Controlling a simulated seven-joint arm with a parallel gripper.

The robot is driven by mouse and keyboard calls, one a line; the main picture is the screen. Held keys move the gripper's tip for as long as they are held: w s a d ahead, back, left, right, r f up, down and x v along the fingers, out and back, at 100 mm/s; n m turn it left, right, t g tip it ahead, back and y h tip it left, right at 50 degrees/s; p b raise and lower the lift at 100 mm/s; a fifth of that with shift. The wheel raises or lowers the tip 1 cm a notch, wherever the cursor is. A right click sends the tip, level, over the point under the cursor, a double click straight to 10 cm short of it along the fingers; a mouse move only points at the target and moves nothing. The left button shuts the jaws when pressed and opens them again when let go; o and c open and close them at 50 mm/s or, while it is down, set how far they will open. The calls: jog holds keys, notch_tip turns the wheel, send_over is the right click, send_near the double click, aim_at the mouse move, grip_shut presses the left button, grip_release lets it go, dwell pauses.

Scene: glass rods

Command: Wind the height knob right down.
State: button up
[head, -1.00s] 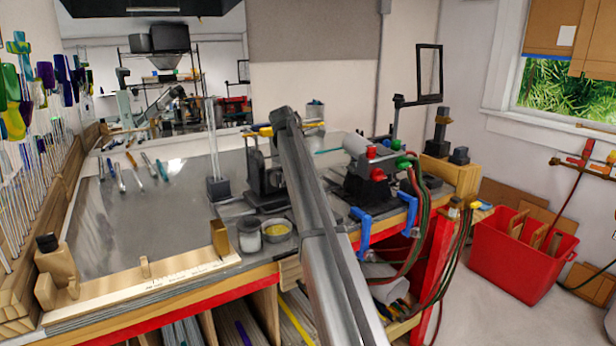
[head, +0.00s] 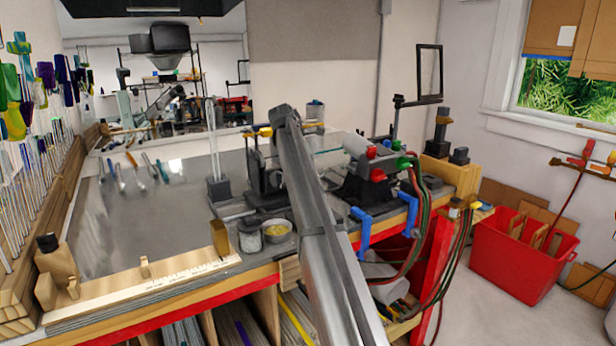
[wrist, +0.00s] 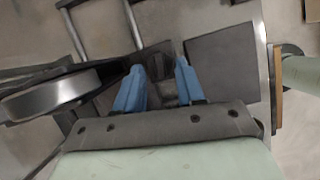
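In the wrist view my gripper (wrist: 160,84) has its two blue fingers apart, with a small dark knob-like part (wrist: 163,66) between and just beyond them. I take this to be the height knob, but it is dark and blurred. I cannot tell whether the fingers touch it. In the head view a black upright stand (head: 264,178) with a yellow piece at its top stands on the bench, partly behind my arm. My gripper and the knob are hidden in the head view.
A torch with red and green knobs (head: 376,151) stands right of my arm. A rod holder (head: 218,190), a jar (head: 249,236) and a yellow-filled dish (head: 277,232) stand left of it. In the wrist view a round metal part (wrist: 50,100) lies left of the fingers. The bench's left middle is mostly clear.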

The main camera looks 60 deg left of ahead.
jog(key=v, duration=1.3)
jog(key=shift+o, duration=0.7)
jog(key=shift+w+r, duration=0.1)
